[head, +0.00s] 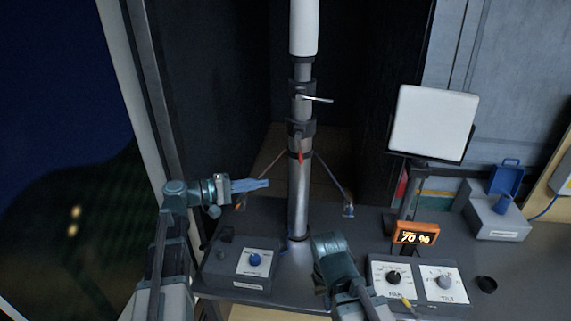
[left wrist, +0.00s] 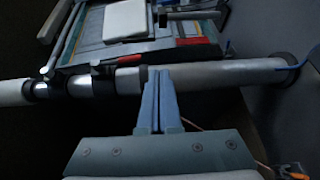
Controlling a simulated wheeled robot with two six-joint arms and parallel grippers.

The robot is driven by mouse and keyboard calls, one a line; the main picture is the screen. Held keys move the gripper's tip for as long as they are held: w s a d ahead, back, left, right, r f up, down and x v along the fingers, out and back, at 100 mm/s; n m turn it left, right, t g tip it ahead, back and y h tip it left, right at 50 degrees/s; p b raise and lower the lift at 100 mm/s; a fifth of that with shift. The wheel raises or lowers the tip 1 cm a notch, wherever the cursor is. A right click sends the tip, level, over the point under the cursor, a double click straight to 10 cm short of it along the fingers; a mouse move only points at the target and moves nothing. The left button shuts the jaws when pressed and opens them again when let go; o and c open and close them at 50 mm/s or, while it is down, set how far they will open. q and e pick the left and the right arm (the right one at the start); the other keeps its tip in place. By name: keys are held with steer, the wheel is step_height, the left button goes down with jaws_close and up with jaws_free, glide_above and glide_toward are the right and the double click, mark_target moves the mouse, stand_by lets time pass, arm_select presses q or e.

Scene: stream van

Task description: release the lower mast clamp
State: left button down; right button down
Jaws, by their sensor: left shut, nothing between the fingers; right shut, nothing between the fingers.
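The mast (head: 299,195) stands upright at the middle of the table. Its lower clamp (head: 301,128) is a dark collar with a red lever (head: 300,155) hanging down along the mast. The upper clamp (head: 300,90) has a silver lever (head: 318,99) sticking out to the right. My left gripper (head: 266,184) is shut and empty, left of the mast and below the red lever. In the left wrist view its blue fingers (left wrist: 160,75) overlap the edge of the mast (left wrist: 215,74); I cannot tell whether they touch. My right arm shows beside the mast base; its fingers are hidden.
A box with a blue knob (head: 254,259) stands at the front left. A two-knob control box (head: 418,284) and an orange display reading 70 % (head: 415,236) are at the right. A white panel (head: 431,122) stands behind them. A grey box (head: 497,215) is farther right.

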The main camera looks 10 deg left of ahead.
arm_select(q)
steer(key=w+a+r+n+t, duration=0.1)
steer(key=a+r+t, duration=0.1)
steer(key=a, duration=0.3)
steer(key=shift+w+a+r+h, duration=0.15)
steer(key=shift+w+r+h, duration=0.2)
steer(key=shift+r, duration=0.35)
steer(key=shift+s, duration=0.1)
steer(key=p, duration=0.1)
glide_toward(300, 150)
steer(key=w+d+f, duration=0.2)
steer(key=w+d, duration=0.2)
steer(key=shift+w+d, duration=0.25)
steer(key=shift+w, duration=0.05)
steer(key=shift+f, duration=0.2)
